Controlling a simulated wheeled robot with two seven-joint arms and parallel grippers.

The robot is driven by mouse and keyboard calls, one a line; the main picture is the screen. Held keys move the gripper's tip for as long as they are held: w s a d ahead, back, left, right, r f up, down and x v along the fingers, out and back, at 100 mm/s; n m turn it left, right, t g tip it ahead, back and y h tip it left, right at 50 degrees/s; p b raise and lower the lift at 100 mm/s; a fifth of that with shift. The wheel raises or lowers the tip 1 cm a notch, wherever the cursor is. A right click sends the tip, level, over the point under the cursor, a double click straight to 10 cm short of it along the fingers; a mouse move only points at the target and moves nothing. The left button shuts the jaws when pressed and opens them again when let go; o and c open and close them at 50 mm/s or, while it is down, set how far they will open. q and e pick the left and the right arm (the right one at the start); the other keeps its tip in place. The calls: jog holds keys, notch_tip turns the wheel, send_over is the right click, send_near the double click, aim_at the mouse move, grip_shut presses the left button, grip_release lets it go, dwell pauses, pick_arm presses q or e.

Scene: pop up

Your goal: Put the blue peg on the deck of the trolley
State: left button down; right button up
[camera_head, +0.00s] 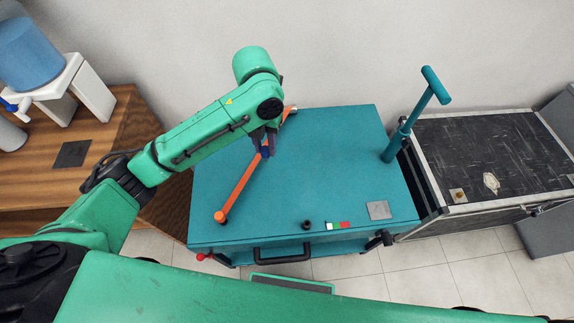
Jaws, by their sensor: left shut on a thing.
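The trolley is a teal cabinet with a flat teal deck (330,150) in the middle of the view. My left gripper (266,149) is over the left half of the deck, pointing down beside an orange bar (241,187). It is shut on a small dark blue piece, which looks like the blue peg (265,152). The fingers hide most of the peg, and I cannot tell whether it touches the deck or the bar. My right gripper is not in view.
A teal T-shaped post (408,126) rises at the deck's right edge. A grey square plate (378,210) and a small black knob (307,224) sit near the front. A black case (490,155) stands right, a wooden desk (110,135) left. The deck's middle is clear.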

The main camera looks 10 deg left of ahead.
aim_at(266, 160)
pick_arm(q)
jog(key=f, duration=1.2)
jog(key=f+p, duration=0.1)
jog(key=f, duration=0.5)
jog(key=shift+s, duration=0.3)
jog(key=shift+f, duration=0.1)
jog(key=c, duration=0.6)
grip_release()
jog(key=shift+c, duration=0.2)
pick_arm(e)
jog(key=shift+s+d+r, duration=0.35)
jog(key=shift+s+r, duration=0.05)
pick_arm(q)
jog(key=shift+r, duration=0.35)
notch_tip(266, 160, up, 12)
jog(key=shift+f, duration=0.15)
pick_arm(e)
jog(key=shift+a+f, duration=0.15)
